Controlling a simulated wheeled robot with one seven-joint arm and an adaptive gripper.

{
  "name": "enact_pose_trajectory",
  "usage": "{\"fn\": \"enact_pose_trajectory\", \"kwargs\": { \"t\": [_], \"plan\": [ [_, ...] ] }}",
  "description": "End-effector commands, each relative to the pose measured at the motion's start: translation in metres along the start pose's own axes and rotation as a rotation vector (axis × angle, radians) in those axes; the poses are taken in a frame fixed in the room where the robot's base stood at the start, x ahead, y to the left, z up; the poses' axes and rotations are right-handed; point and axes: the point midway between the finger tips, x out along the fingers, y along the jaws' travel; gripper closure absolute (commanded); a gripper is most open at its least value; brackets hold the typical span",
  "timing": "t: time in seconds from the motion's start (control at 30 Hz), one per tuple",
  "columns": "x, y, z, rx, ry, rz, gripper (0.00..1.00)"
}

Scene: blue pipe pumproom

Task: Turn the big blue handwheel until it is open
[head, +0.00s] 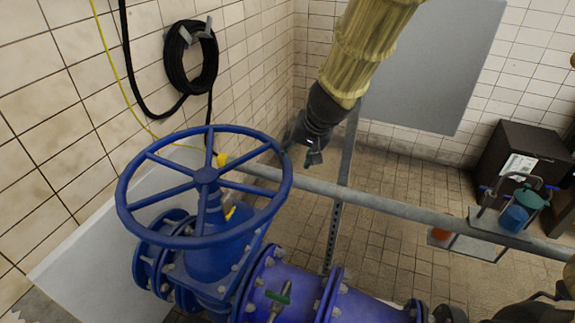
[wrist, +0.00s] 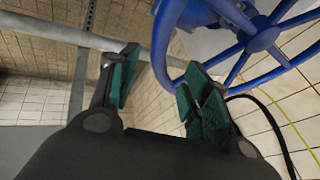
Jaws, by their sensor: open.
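The big blue handwheel (head: 206,176) sits on top of a blue valve body (head: 208,240) at left centre in the head view. It has several spokes, a round hub and a thick rim. My gripper (head: 312,155) hangs just to the right of the rim's right side. In the wrist view, my gripper (wrist: 160,82) is open, with green-padded fingers spread apart and nothing held. The handwheel's rim (wrist: 163,45) shows beyond the fingers, between the left finger and the right ones. I cannot tell whether any finger touches the rim.
A grey rail (head: 390,205) runs just below my gripper, behind the wheel. A shelf (head: 490,232) with small containers joins it at right. A black hose coil (head: 190,57) hangs on the tiled wall. A dark box (head: 518,165) stands at back right. Floor beyond the rail is open.

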Motion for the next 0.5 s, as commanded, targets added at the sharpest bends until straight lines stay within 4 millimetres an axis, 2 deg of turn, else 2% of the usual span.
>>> {"fn": "enact_pose_trajectory", "kwargs": {
  "t": [0.5],
  "plan": [
    [0.06, -0.001, 0.001, -0.001, -0.003, 0.0, 0.52]
  ]
}}
